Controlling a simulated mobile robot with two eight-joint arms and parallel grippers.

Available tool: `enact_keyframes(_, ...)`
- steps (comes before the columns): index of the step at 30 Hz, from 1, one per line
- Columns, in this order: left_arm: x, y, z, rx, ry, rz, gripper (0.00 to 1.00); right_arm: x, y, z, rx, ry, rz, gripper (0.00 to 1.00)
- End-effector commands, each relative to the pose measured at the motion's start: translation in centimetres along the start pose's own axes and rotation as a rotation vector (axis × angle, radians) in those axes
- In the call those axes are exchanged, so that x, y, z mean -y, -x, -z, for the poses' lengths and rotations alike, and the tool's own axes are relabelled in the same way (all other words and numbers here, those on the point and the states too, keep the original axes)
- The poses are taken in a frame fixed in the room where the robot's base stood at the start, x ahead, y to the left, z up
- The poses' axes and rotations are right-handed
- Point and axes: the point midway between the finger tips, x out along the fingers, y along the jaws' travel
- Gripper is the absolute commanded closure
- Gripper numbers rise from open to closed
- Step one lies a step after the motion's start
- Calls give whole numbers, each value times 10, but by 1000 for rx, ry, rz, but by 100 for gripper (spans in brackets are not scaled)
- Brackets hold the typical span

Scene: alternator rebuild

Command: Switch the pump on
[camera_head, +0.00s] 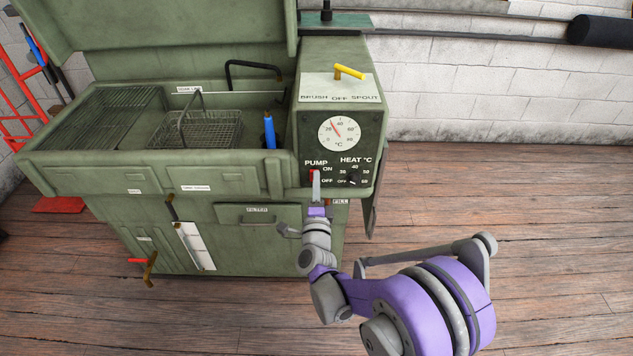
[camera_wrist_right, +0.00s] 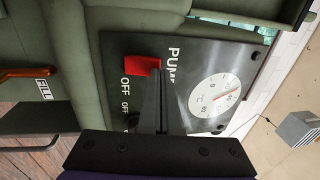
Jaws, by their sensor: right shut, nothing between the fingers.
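The pump switch (camera_head: 311,177) is a small red rocker on the dark control panel of the green parts washer, beside the PUMP, ON and OFF labels. In the right wrist view the red switch (camera_wrist_right: 139,66) shows large, with OFF printed near it. My right gripper (camera_head: 317,174) is shut and empty, with its tips at the switch and partly in front of it. In the wrist view the shut fingers (camera_wrist_right: 155,78) reach the switch's edge; I cannot tell whether they touch it. Which way the rocker is tipped is not clear. My left gripper is not in view.
The heat knob (camera_head: 353,178) sits right of the switch, under a temperature dial (camera_head: 339,134). A yellow lever (camera_head: 349,72) is on top, marked BRUSH, OFF, SPOUT. A wire basket (camera_head: 200,130) and a blue-handled brush (camera_head: 269,131) are in the washer's basin.

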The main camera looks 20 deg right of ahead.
Motion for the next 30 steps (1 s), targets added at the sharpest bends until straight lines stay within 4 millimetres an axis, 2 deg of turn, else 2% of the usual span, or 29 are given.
enact_keyframes(11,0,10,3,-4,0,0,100,5,-2,0,1,-2,-82,100)
enact_keyframes(18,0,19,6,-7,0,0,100,10,-6,0,1,-3,-195,100)
enact_keyframes(30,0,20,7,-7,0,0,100,12,-10,0,0,0,-190,100)
